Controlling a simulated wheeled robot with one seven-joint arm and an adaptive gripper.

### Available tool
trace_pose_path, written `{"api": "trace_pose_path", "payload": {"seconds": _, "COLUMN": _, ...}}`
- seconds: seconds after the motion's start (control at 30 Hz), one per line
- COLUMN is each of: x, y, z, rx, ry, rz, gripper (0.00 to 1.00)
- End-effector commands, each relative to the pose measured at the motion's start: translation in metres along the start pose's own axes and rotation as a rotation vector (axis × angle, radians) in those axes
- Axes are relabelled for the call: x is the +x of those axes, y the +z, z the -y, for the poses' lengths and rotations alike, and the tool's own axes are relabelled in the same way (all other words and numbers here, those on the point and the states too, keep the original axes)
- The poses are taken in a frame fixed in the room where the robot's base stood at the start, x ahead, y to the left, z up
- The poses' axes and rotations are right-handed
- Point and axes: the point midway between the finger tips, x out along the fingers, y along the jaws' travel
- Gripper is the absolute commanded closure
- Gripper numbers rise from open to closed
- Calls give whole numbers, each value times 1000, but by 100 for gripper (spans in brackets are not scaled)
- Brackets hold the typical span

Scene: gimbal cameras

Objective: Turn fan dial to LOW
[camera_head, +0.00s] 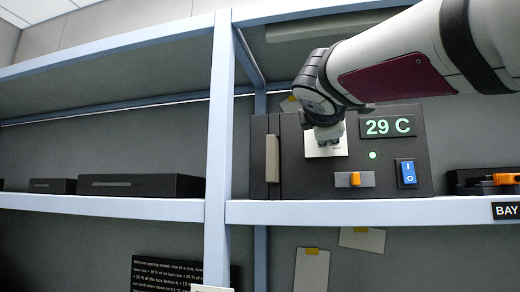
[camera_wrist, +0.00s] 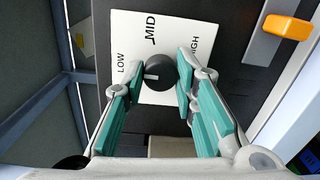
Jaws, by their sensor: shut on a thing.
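The fan dial (camera_wrist: 160,70) is a round black knob on a white plate (camera_wrist: 150,28) lettered LOW at left, MID at top and HIGH at right in the wrist view. A short white mark on the knob lies left of its centre, on the LOW side. My gripper (camera_wrist: 160,82) has its teal-padded fingers on either side of the knob, shut on it. In the head view my gripper (camera_head: 326,128) reaches down over the white plate (camera_head: 327,147) and hides the knob.
The dark control box (camera_head: 390,177) stands on a shelf. It carries a green 29 C display (camera_head: 388,126), an orange slider (camera_head: 355,179) and a blue switch (camera_head: 407,173). A shelf post (camera_head: 218,130) rises left of it. Black boxes (camera_head: 140,186) lie further left.

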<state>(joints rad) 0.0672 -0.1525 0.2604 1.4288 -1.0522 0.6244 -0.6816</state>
Motion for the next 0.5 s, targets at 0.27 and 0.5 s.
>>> {"api": "trace_pose_path", "payload": {"seconds": 0.27, "x": 0, "y": -1, "z": 1, "rx": -43, "ry": -1, "rz": 1, "gripper": 100}}
{"api": "trace_pose_path", "payload": {"seconds": 0.5, "x": 0, "y": -1, "z": 1, "rx": -44, "ry": -1, "rz": 1, "gripper": 100}}
